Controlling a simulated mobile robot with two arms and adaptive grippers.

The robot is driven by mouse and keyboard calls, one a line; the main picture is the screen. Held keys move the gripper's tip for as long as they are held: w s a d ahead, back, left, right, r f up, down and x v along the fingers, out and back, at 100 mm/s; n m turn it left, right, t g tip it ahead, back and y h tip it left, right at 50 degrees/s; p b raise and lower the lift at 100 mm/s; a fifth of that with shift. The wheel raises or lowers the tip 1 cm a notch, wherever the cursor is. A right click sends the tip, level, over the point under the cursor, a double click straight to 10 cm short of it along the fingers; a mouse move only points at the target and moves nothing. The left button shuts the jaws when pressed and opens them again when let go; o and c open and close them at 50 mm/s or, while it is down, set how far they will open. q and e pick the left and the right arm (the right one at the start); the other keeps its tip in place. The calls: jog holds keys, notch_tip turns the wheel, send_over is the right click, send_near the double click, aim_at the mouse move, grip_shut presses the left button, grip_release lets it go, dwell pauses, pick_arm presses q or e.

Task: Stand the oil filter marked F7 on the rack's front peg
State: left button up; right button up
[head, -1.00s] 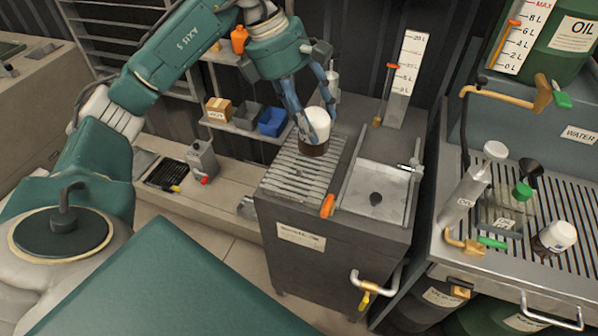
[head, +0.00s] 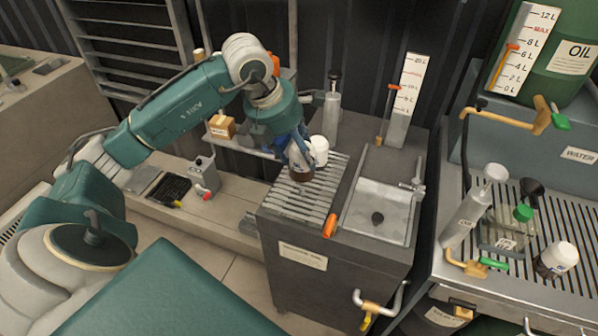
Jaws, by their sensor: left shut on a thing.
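My left gripper (head: 300,155) is shut on a brown-bodied thing (head: 302,172) over the slatted grate (head: 285,205) of the dark cabinet. A white rounded part (head: 319,150) shows just right of the fingers. I cannot tell whether it is the top of the held thing or a separate one. The fingers and wrist hide part of the held thing, and I cannot tell if it touches the grate. No F7 mark is legible, and I cannot make out a rack with a front peg. My right gripper is not in view.
A grey bottle (head: 332,110) stands behind. The right bench holds a clear cylinder (head: 468,210), a jug (head: 505,232) and a white-capped brown jar (head: 556,260).

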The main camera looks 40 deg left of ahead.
aim_at(299, 174)
pick_arm(q)
notch_tip(299, 174, down, 4)
jog(key=shift+r, duration=0.2)
notch_tip(299, 174, down, 3)
jog(key=shift+d+f+p, duration=0.1)
jog(key=shift+p, duration=0.45)
jog(key=shift+f, duration=0.35)
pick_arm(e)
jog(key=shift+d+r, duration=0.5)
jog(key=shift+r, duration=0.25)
pick_arm(q)
jog(key=shift+f, duration=0.1)
jog(key=o, duration=1.5)
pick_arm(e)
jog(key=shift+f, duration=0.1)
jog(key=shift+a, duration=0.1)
